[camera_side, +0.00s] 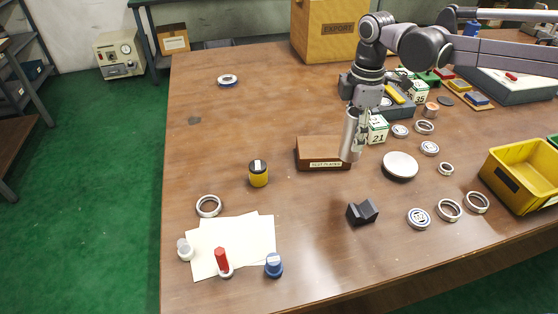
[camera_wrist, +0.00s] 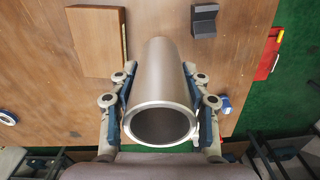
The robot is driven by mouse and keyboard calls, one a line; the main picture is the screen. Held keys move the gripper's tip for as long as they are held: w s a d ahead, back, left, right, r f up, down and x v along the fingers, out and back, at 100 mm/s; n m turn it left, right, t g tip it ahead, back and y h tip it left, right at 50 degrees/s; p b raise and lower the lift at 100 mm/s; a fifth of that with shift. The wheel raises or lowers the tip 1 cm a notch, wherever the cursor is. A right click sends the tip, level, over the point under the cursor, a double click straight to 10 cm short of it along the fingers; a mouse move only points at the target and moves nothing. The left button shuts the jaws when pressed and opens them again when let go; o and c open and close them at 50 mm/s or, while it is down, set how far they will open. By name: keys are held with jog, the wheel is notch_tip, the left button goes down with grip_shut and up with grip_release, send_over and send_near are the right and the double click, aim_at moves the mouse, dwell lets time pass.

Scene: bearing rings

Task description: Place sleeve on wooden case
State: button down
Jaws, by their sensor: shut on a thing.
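The sleeve is a silver-grey metal tube (camera_side: 350,142), held about upright in the side view. My gripper (camera_side: 362,120) is shut on it, with a finger on either side in the wrist view (camera_wrist: 162,100). The sleeve (camera_wrist: 161,75) shows its open near end there. The wooden case (camera_side: 318,146) is a brown block with a pale label on the table. In the side view the sleeve's lower end overlaps the case's right end. In the wrist view the case (camera_wrist: 96,42) lies left of the sleeve, clear of it in the picture. I cannot tell whether they touch.
A black V-shaped block (camera_side: 362,212) stands in front, also in the wrist view (camera_wrist: 204,20). A white-topped round disc (camera_side: 400,164) and a numbered green-white box (camera_side: 377,128) are near the sleeve. Several rings and a yellow bin (camera_side: 520,175) are right. The table left of the case is largely clear.

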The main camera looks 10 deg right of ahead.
jog(key=w+d+r+n, duration=0.25)
jog(key=w+d, duration=0.45)
jog(key=d, duration=0.4)
send_over(328, 153)
jog(key=shift+m, duration=0.45)
jog(key=shift+f, duration=5.1)
jog(key=c, duration=0.6)
grip_release()
jog(key=shift+f, duration=0.15)
jog(key=shift+c, duration=0.2)
